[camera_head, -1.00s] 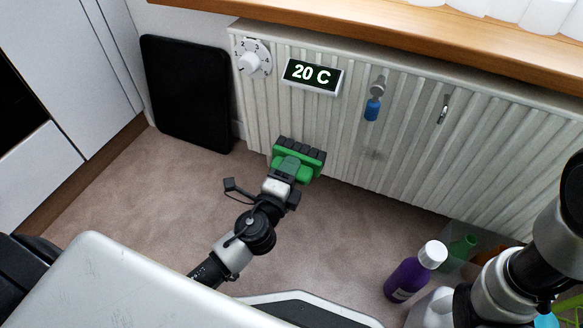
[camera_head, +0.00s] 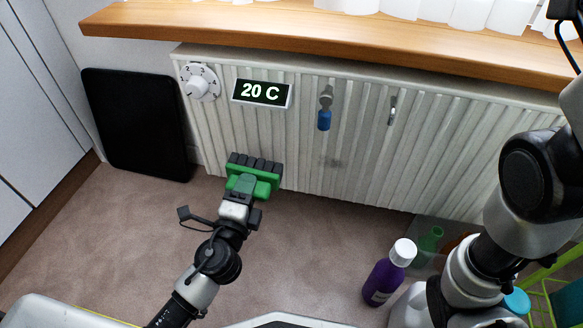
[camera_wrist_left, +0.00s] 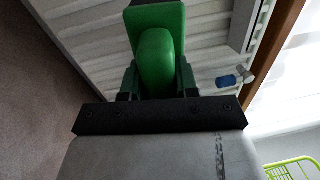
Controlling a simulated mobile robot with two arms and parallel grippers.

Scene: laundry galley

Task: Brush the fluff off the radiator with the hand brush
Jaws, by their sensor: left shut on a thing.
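The white ribbed radiator (camera_head: 300,137) stands against the wall; it also shows in the left wrist view (camera_wrist_left: 90,25). A grey smudge of fluff (camera_head: 333,162) seems to lie on its ribs, below the valve with the blue cap. My left gripper (camera_head: 238,201) is shut on the green hand brush (camera_head: 252,182), which also fills the middle of the left wrist view (camera_wrist_left: 157,45). The brush's dark bristles point up at the lower left of the radiator; I cannot tell whether they touch it. My right arm is at the right, its gripper out of view.
A dial (camera_head: 201,82), a "20 C" display (camera_head: 262,93) and a blue-capped valve (camera_head: 325,108) are on the radiator's front. A wooden sill (camera_head: 300,40) juts out above. A black panel (camera_head: 138,125) leans at left. A purple bottle (camera_head: 385,278) stands on the floor at right.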

